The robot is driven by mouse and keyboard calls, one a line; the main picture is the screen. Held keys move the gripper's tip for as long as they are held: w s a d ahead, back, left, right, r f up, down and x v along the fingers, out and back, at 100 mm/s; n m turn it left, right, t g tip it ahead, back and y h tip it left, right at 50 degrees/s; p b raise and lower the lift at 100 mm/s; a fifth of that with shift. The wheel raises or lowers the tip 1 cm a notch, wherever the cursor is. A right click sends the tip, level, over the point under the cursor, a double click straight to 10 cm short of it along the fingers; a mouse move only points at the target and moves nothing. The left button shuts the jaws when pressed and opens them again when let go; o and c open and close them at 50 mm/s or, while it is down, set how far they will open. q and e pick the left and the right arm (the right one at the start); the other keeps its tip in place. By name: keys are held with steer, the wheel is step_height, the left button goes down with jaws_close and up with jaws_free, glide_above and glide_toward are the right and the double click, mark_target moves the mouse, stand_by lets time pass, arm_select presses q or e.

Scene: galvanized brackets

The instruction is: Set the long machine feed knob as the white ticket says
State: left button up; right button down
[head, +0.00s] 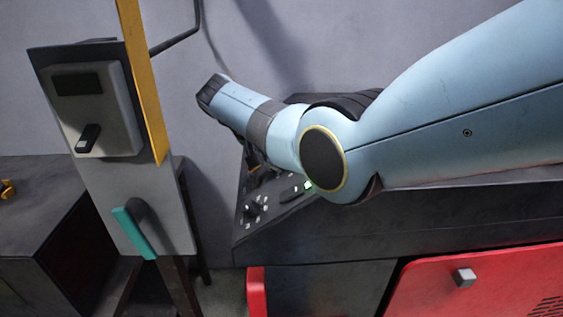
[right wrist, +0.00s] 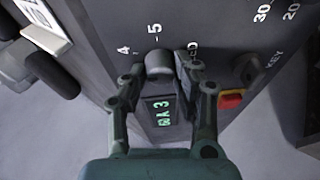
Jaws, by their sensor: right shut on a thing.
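In the right wrist view the feed knob (right wrist: 160,64) is a grey rounded knob on a dark panel, with the marks 4 and 5 beside it and a partly covered label ending in "ED". My right gripper (right wrist: 163,78) is shut on this knob, one finger on each side. Just below the knob, a small display (right wrist: 163,112) shows green characters, including a 3. A white ticket (right wrist: 45,22) with dark marks is at the upper left; I cannot read it. In the head view my right arm hides the gripper and the knob. My left gripper is not in view.
A red and yellow switch (right wrist: 231,98) and a round key knob (right wrist: 247,68) sit close right of my gripper. The head view shows the dark console (head: 300,225), a red cabinet (head: 490,285), a grey upright with a teal handle (head: 134,233), and a yellow post (head: 143,85).

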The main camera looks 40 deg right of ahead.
steer(key=m+b, duration=0.3)
steer(key=m+h+b, duration=0.1)
steer(key=m+b, duration=0.1)
steer(key=shift+a+f+g, duration=0.15)
steer(key=shift+f+g, duration=0.15)
steer(key=shift+g, duration=0.1)
steer(key=shift+r+m+h+b, duration=0.15)
steer(key=shift+m+h+b, duration=0.15)
steer(key=shift+m+b, duration=1)
steer(key=c, duration=1)
jaws_free()
steer(key=shift+r, duration=0.1)
steer(key=v, duration=0.7)
steer(key=shift+w+a+r, duration=0.15)
steer(key=shift+w+a, duration=0.05)
